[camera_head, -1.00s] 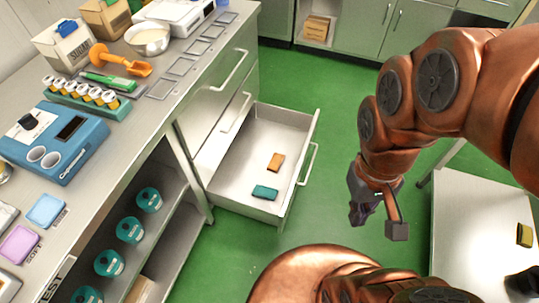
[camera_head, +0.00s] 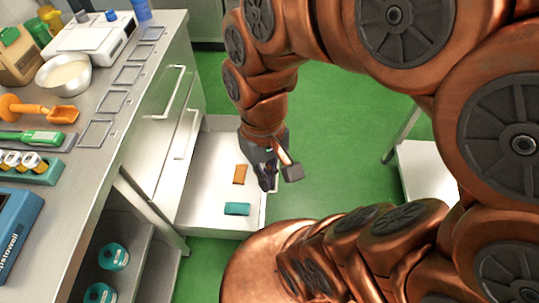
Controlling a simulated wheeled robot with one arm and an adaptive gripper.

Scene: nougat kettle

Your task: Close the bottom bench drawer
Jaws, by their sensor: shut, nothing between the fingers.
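The bottom bench drawer (camera_head: 198,215) is pulled out from the bench on the left, low over the green floor. An orange block (camera_head: 240,174) and a teal block (camera_head: 237,209) lie inside it. My gripper (camera_head: 268,184) is shut and empty. In the picture it overlaps the drawer's right side, near the front panel. The two drawers above, with bar handles (camera_head: 187,134), are shut.
The bench top (camera_head: 112,150) holds a steel bowl (camera_head: 65,73), an orange scoop (camera_head: 40,110), a scale (camera_head: 95,38) and a blue device (camera_head: 14,230). Open shelves below hold teal-lidded tubs (camera_head: 113,256). A white table (camera_head: 425,180) stands at right. Green floor (camera_head: 345,120) is free between.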

